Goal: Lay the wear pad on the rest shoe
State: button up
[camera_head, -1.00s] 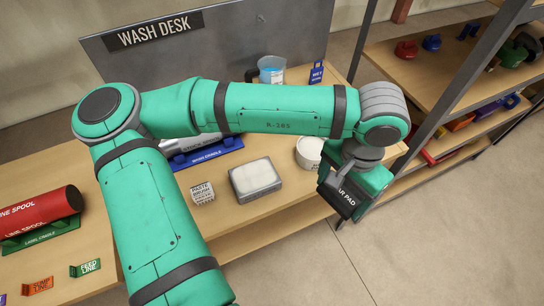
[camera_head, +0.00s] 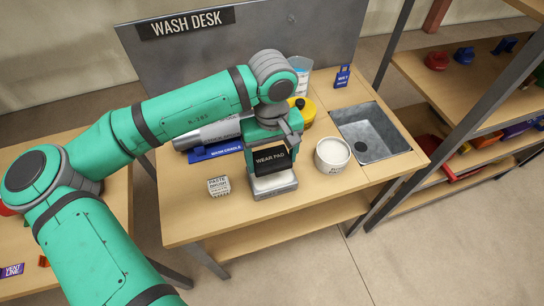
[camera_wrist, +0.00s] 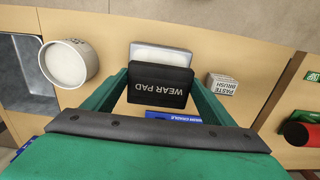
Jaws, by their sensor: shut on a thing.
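My gripper (camera_head: 271,146) is shut on the wear pad (camera_head: 270,160), a flat black piece lettered WEAR PAD. In the wrist view the pad (camera_wrist: 160,87) lies between the two green fingers of my gripper (camera_wrist: 160,76). It is held over a grey tray (camera_head: 275,186) with a pale top, covering part of it; the tray's far end (camera_wrist: 161,55) shows beyond the pad in the wrist view. I cannot tell whether the pad touches the tray. No thing in view is marked as the rest shoe, and I cannot tell whether this tray is it.
A white tub (camera_head: 332,157) stands close right of the tray, with a metal sink (camera_head: 370,132) beyond. A small PASTE BRUSH block (camera_head: 219,187) stands left. Behind are a blue-based cradle (camera_head: 213,152) with a grey cylinder, a yellow container (camera_head: 304,108) and a jug. The desk's front left is clear.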

aim_at(272, 177)
jog(key=shift+d+f, duration=0.1)
jog(key=shift+f, duration=0.05)
notch_tip(272, 177, down, 2)
jog(key=shift+d+f, duration=0.1)
jog(key=shift+f, duration=1.4)
jog(key=shift+w, duration=0.1)
jog(key=shift+s+a, duration=0.2)
jog(key=shift+a, duration=0.05)
jog(key=shift+w+f, duration=0.1)
jog(key=shift+f, duration=0.25)
jog(key=o, duration=1.2)
